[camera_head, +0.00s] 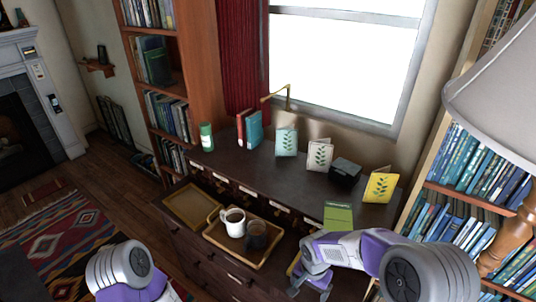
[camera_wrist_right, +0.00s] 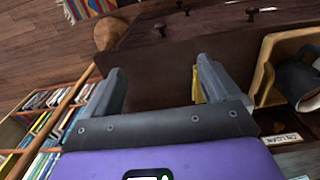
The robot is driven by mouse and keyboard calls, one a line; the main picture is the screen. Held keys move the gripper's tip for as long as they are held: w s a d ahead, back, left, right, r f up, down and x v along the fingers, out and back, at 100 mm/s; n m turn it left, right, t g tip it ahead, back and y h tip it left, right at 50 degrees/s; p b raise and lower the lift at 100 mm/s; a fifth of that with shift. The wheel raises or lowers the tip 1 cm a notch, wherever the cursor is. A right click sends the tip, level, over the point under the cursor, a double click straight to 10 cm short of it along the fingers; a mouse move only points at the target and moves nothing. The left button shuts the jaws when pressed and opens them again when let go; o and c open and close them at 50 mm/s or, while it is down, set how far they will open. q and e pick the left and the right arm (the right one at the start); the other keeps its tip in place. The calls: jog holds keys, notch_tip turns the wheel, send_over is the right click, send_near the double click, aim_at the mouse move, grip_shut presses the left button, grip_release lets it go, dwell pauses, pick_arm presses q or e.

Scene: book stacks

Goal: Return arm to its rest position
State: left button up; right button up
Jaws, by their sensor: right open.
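My right arm reaches in from the lower right in the head view. Its gripper (camera_head: 310,284) is over the front right part of the dark dresser (camera_head: 262,172). In the right wrist view the gripper (camera_wrist_right: 160,84) has its two grey fingers wide apart. Nothing is between them; dark wood shows beyond. A small yellow thing (camera_wrist_right: 196,86) shows beside the right finger, partly hidden. My left arm shows at the lower left of the head view, but its gripper is out of frame.
A wooden tray (camera_head: 216,236) with a white mug (camera_head: 234,224) and a dark mug (camera_head: 257,236) lies left of the right gripper. A green book (camera_head: 338,216) lies behind the right arm. Upright books, a black box (camera_head: 345,171) and a lampshade (camera_head: 500,95) stand nearby.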

jog(key=s+a+f+n+y, duration=0.2)
jog(key=s+f+n+y, duration=0.2)
jog(key=s+f, duration=1.1)
notch_tip(320, 180, down, 4)
jog(key=shift+r, duration=0.1)
jog(key=shift+a, duration=0.1)
